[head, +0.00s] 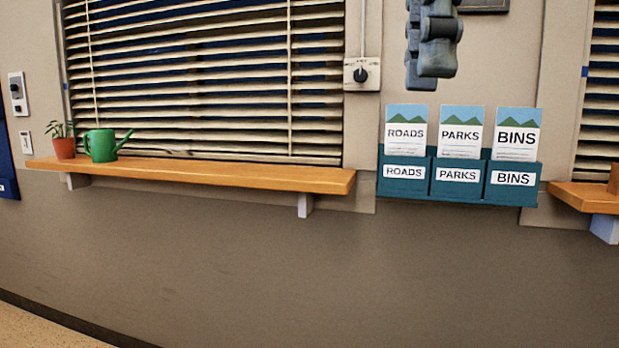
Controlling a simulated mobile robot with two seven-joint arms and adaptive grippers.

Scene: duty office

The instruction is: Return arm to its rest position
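My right gripper (428,66) hangs down from the top edge, right of centre, in the head view. It is dark grey and appears just above the leaflet holder in the picture. I see no object in it, but its fingers overlap from this side, so I cannot tell whether it is open or shut. Most of my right arm is out of the picture. My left arm and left gripper are not in view.
A teal wall holder (459,192) has ROADS, PARKS and BINS pockets, each with a leaflet. A wooden shelf (240,176) bears a green watering can (101,146) and a potted plant (65,147). Another shelf (583,196) is at right. The lower wall is clear.

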